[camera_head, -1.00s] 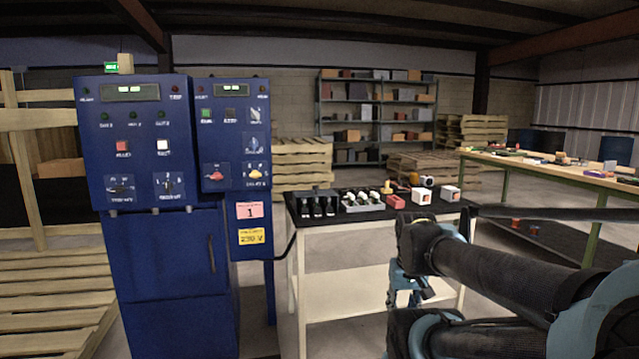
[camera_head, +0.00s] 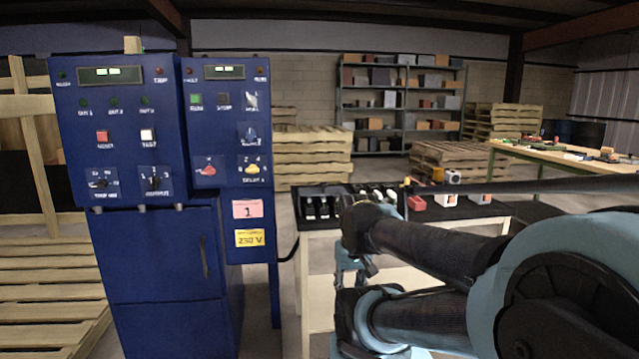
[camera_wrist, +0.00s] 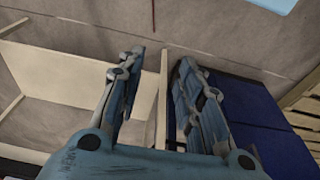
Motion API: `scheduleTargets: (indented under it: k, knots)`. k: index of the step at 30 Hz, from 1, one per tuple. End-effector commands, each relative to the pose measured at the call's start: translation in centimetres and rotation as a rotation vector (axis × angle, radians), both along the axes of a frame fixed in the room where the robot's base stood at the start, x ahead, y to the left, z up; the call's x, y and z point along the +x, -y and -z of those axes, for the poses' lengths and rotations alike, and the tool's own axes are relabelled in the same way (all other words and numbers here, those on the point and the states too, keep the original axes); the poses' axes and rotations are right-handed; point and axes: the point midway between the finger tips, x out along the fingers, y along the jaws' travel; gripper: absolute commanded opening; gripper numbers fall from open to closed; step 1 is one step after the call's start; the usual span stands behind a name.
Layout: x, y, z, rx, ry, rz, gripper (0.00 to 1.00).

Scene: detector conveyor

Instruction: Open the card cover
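A blue control cabinet (camera_head: 150,235) stands at the left in the head view, with displays, buttons and knobs on its upper panels. Its lower front has a door (camera_head: 160,262) with a dark upright handle (camera_head: 204,257), and the door looks shut. I cannot tell which part is the card cover. My gripper (camera_wrist: 160,62) is open and empty in the wrist view, its two blue fingers apart. The cabinet's blue side (camera_wrist: 265,125) shows to the right of the fingers there. In the head view my arm largely hides the gripper.
A bench with a dark top (camera_head: 325,190) stands right of the cabinet, bearing small parts, partly behind my arm. Pallets (camera_head: 310,160) and a shelf rack (camera_head: 400,105) stand behind. A green-legged worktable (camera_head: 560,155) is at the right.

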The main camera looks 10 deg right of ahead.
Motion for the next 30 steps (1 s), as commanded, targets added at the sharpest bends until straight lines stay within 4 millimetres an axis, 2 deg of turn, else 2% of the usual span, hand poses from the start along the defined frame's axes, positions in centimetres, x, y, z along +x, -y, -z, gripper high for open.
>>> scheduleTargets:
  k: [3,5,8,11,17,24,30]
  knots:
    - [0.0,0.0,0.0,0.000,0.000,0.000,0.33]
    - [0.0,0.0,0.0,0.000,0.000,0.000,0.45]
    - [-0.5,0.0,-1.1,0.002,0.012,-0.008,0.45]
    - [0.8,-0.2,-2.9,0.008,0.013,-0.035,0.45]
    - [6.0,-0.7,-9.4,0.028,0.020,-0.147,0.45]
    - [13.6,-0.4,-17.3,0.054,0.043,-0.302,0.45]
    - [20.4,0.4,-23.0,0.071,0.073,-0.430,0.45]
